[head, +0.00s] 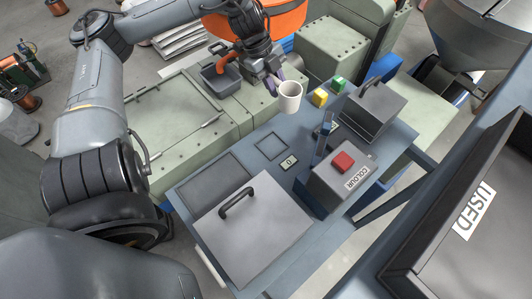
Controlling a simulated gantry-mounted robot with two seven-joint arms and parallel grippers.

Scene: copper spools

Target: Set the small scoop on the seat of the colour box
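A white cup-shaped vessel (289,98), which looks like the small scoop, is at the far edge of the blue-grey table. The cup looks upright and raised. The colour box (331,187) stands at the table's right, with a red button (343,161) and a COLOUR label. A blue upright piece (322,143) rises at its far side. I cannot make out the seat clearly. My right gripper is not in view.
A grey lidded box (249,230) with a black handle is at the table's front. A USED bin (440,240) is at right.

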